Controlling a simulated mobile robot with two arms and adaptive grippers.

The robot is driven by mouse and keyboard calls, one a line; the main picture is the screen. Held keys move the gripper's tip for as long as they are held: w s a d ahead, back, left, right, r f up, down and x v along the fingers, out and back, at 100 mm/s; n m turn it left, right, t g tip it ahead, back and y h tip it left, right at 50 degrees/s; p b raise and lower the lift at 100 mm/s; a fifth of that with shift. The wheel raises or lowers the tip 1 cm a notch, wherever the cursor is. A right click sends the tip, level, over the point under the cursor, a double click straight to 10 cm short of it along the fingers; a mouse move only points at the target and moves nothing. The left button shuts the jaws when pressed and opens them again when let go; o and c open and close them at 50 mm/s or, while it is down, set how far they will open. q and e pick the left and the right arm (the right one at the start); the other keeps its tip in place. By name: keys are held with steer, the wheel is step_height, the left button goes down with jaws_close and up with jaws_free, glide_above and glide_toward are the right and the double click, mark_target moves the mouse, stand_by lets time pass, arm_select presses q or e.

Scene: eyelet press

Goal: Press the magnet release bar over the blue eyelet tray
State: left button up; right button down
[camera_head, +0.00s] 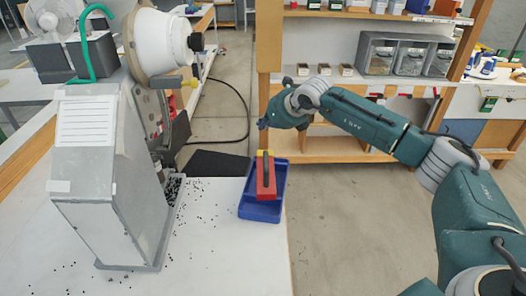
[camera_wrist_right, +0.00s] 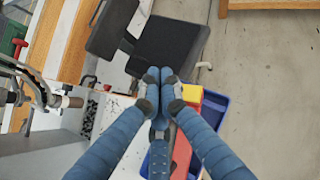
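The magnet release bar (camera_head: 271,187) is red with yellow at its far end and a black handle on top. It lies lengthwise in the blue eyelet tray (camera_head: 245,213) at the right edge of the white table. In the right wrist view the bar (camera_wrist_right: 197,94) and tray (camera_wrist_right: 217,105) are partly hidden behind my fingers. My right gripper (camera_head: 263,124) is beyond the bar's far end in the head view, apart from the handle. In the right wrist view its fingertips (camera_wrist_right: 159,76) are together with nothing seen between them. My left gripper is not in view.
A grey eyelet press (camera_head: 110,180) with a white drum stands left of the tray. Small dark eyelets are scattered on the table (camera_head: 215,262) around its base. A black mat-like surface (camera_head: 218,163) lies behind the tray. A wooden shelf with bins stands further back.

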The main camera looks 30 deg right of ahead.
steer(key=shift+d+r, duration=0.2)
steer(key=shift+d, duration=0.55)
steer(key=shift+f, duration=0.15)
step_height(320, 180, down, 8)
steer(key=b, duration=0.4)
steer(key=shift+f+b, duration=0.35)
stand_by(0.8)
steer(key=shift+f+b, duration=0.35)
steer(key=shift+b, duration=0.25)
